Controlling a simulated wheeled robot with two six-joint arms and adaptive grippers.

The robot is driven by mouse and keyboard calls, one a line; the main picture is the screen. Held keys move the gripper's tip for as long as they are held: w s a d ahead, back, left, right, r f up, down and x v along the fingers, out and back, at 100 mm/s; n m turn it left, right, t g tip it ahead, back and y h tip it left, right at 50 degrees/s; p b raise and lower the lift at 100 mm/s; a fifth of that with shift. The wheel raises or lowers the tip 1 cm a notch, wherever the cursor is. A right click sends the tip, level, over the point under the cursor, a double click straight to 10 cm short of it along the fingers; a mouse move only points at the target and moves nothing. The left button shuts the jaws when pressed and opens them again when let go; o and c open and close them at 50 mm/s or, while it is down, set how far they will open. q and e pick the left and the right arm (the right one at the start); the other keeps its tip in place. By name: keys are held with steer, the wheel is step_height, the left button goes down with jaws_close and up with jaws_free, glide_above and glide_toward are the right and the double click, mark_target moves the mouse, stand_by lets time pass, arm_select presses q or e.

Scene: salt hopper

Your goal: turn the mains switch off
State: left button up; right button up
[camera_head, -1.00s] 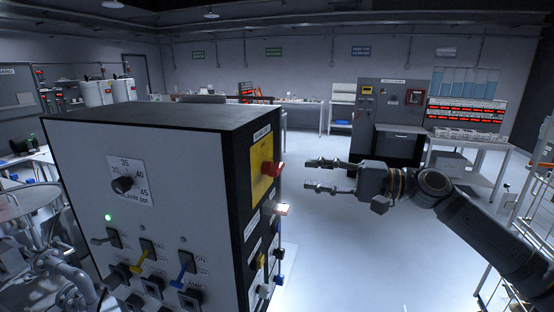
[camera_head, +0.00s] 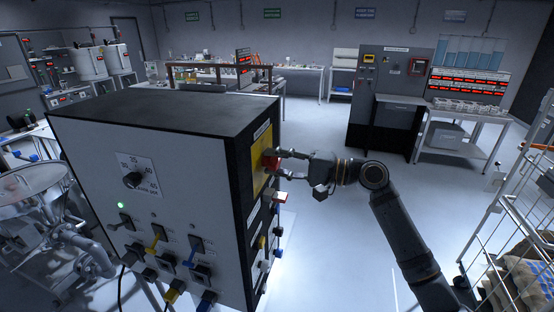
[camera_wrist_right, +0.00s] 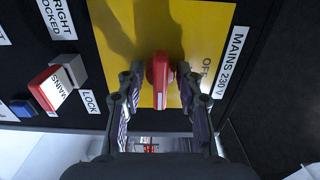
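The mains switch is a red rotary handle (camera_head: 269,161) on a yellow plate (camera_head: 258,180) on the right side of the control cabinet. In the right wrist view the red handle (camera_wrist_right: 160,82) stands between my right gripper's two fingers (camera_wrist_right: 160,86), with a small gap on each side. An "OFF" mark and a "MAINS 230V" label (camera_wrist_right: 230,62) lie right of it. In the head view my right gripper (camera_head: 279,164) reaches the handle from the right, its fingers apart. My left gripper is not in view.
Below the plate, a red-and-grey block marked "MAINS" (camera_wrist_right: 52,88) sticks out beside a "LOCK" label (camera_wrist_right: 90,102). The cabinet (camera_head: 90,155) front carries a dial (camera_head: 133,179) and levers. A wire cage trolley (camera_head: 510,235) stands at right. The floor between is clear.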

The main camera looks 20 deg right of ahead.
jaws_close()
steer(key=shift+f+b, duration=0.15)
steer(key=shift+b, duration=0.25)
steer(key=n+b, duration=0.9)
steer(key=b, duration=0.2)
steer(key=shift+f, duration=0.15)
steer(key=n+b, duration=0.4)
steer(key=shift+n, duration=0.4)
steer(key=shift+n+b, duration=1.2)
steer(key=shift+n, duration=0.9)
steer(key=shift+r, duration=0.2)
jaws_free()
